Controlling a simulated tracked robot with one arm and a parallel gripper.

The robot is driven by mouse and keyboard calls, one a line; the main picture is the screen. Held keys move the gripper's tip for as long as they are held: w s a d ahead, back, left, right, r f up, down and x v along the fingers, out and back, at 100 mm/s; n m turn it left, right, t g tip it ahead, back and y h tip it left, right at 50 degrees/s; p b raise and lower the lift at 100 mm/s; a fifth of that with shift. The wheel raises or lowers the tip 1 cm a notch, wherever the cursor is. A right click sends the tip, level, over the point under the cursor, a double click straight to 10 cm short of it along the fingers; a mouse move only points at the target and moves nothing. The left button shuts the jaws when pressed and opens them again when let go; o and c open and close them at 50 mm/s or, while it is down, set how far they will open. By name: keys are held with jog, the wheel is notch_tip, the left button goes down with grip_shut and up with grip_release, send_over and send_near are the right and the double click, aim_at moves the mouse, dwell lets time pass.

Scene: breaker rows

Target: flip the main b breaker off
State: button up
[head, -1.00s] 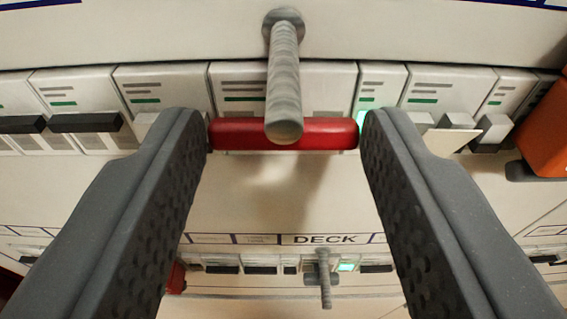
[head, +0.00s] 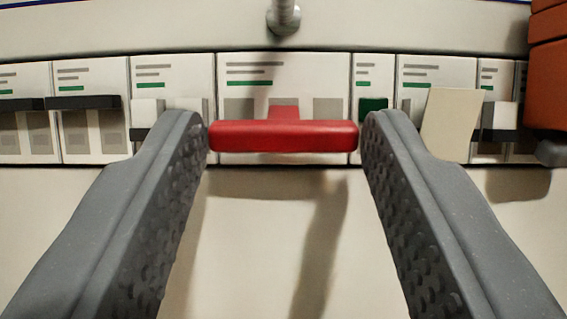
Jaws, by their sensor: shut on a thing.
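A wide breaker (head: 285,75) with a red handle bar (head: 284,137) sits in the row in the middle of the head view. Its label is too small to read, so I cannot tell its name. My gripper (head: 284,130) is shut on the red bar, with one fingertip at each end of it. A red stem shows above the bar, between two grey panels. The small indicator (head: 373,105) just right of this breaker is dark green. The fingertips partly hide the neighbouring breakers.
A grey lever (head: 284,17) juts out above the breaker. Breakers with black handles (head: 84,102) stand at left. A cream tag (head: 451,124) hangs at right, beside an orange block (head: 547,90). The panel below the row is bare.

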jog(key=shift+w+d+f+t+b, duration=0.1)
jog(key=shift+w+f+t+b, duration=0.15)
jog(key=shift+f+t+b, duration=0.65)
jog(key=shift+r+t, duration=0.2)
jog(key=shift+t, duration=0.2)
jog(key=o, duration=1)
jog(key=shift+b+v, duration=1.15)
jog(key=shift+v, duration=5.7)
